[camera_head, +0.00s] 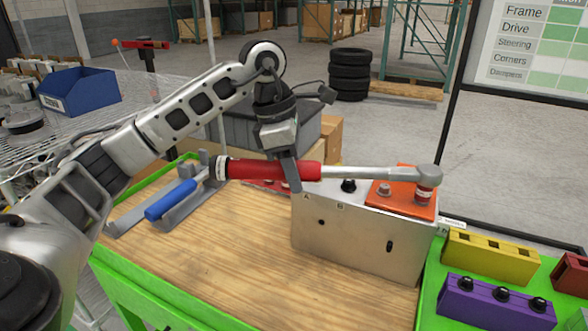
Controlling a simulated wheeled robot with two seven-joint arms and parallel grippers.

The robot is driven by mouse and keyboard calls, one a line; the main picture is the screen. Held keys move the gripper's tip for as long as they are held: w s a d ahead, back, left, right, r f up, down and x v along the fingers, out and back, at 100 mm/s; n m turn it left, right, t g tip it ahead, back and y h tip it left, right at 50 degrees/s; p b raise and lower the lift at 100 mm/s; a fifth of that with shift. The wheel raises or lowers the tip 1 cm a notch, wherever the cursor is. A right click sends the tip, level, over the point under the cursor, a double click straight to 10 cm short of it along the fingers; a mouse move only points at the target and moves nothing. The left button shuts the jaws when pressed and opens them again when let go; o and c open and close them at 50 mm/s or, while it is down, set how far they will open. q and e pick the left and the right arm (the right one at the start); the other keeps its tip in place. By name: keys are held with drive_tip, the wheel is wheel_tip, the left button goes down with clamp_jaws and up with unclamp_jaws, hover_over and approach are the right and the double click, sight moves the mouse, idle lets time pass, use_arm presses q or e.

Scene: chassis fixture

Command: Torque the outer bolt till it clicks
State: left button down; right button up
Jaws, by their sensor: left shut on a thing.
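My left gripper (287,172) is shut on the red handle of the torque wrench (240,169). The wrench lies roughly level, its silver shaft running right to a ratchet head (429,174). A red socket under the head sits at the right end of the orange plate (400,206), over the outer bolt position. The socket hides that bolt, and I cannot tell if it is fully seated. Another bolt (384,190) stands uncovered on the plate, left of the socket. The plate is on top of the grey metal fixture box (350,232), marked A and B. My right gripper is out of view.
A blue-handled tool (170,200) lies in a grey cradle (130,222) at the left. Yellow (490,256) and purple (494,303) blocks sit at the right. The wooden bench top (220,260) in front is clear.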

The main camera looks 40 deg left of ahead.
use_arm(q)
drive_tip(key=shift+w+a, duration=0.1)
drive_tip(key=shift+w, duration=0.05)
drive_tip(key=shift+w+a+m+p, duration=0.3)
drive_tip(key=shift+w+m+p, duration=0.1)
drive_tip(key=shift+w, duration=0.1)
drive_tip(key=shift+w+a, duration=0.1)
drive_tip(key=shift+w, duration=0.05)
idle(0.4)
drive_tip(key=shift+w+a+f+m+p, duration=0.1)
drive_tip(key=shift+w+a+m+p, duration=0.3)
drive_tip(key=shift+w, duration=0.2)
drive_tip(key=shift+w, duration=0.1)
